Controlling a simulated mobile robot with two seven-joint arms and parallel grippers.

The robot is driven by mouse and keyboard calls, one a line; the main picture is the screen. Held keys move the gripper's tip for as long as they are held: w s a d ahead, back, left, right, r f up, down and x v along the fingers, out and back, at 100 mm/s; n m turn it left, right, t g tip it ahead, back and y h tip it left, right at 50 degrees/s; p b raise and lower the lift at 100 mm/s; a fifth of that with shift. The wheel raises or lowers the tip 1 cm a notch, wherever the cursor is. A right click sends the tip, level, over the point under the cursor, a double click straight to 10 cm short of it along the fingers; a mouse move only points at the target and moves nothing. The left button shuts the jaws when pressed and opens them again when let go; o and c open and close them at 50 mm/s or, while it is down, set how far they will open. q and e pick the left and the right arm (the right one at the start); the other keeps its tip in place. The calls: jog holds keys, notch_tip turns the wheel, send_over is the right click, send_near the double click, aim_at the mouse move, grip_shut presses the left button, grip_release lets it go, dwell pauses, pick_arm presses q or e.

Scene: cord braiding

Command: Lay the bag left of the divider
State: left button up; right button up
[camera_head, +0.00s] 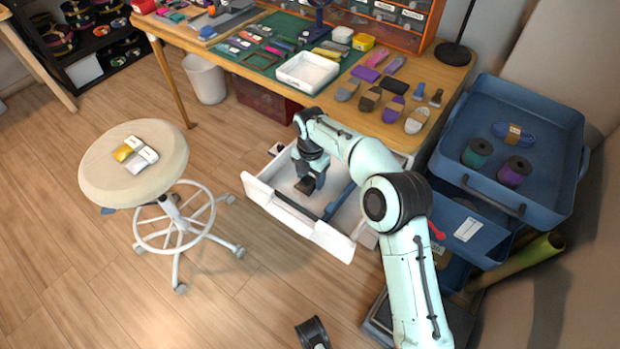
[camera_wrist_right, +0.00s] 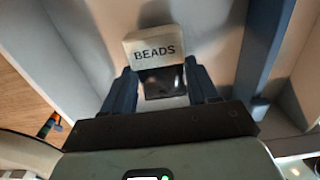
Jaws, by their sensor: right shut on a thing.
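My right gripper (camera_head: 306,186) is down inside the open white drawer (camera_head: 300,225), on the left side of the blue divider (camera_head: 338,201). In the right wrist view its two dark fingers (camera_wrist_right: 163,88) are shut on a small bag with a pale label reading BEADS (camera_wrist_right: 155,47) and dark contents. The divider (camera_wrist_right: 264,50) runs along the right of the bag there, apart from it, with a pale drawer wall on the left. I cannot tell whether the bag touches the drawer floor.
A round stool (camera_head: 105,185) with yellow and white packets stands left of the drawer. The workbench (camera_head: 440,75) with crowded items is behind it. A blue tray (camera_head: 545,130) with cord spools stands to the right.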

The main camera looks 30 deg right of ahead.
aim_at(310, 178)
pick_arm(q)
jog(key=shift+s+f, duration=0.2)
jog(key=shift+s, duration=0.05)
pick_arm(e)
jog(key=shift+f, duration=0.4)
jog(key=shift+f, duration=0.15)
jog(key=o, duration=1.1)
pick_arm(q)
jog(key=w+d+r+t+p, duration=0.1)
jog(key=w+r+p, duration=0.2)
jog(key=w+r, duration=0.1)
jog(key=shift+d+r+t, duration=0.15)
jog(key=shift+r+t, duration=0.15)
jog(key=shift+r, duration=0.35)
pick_arm(e)
notch_tip(310, 178, up, 12)
jog(key=shift+r, duration=0.15)
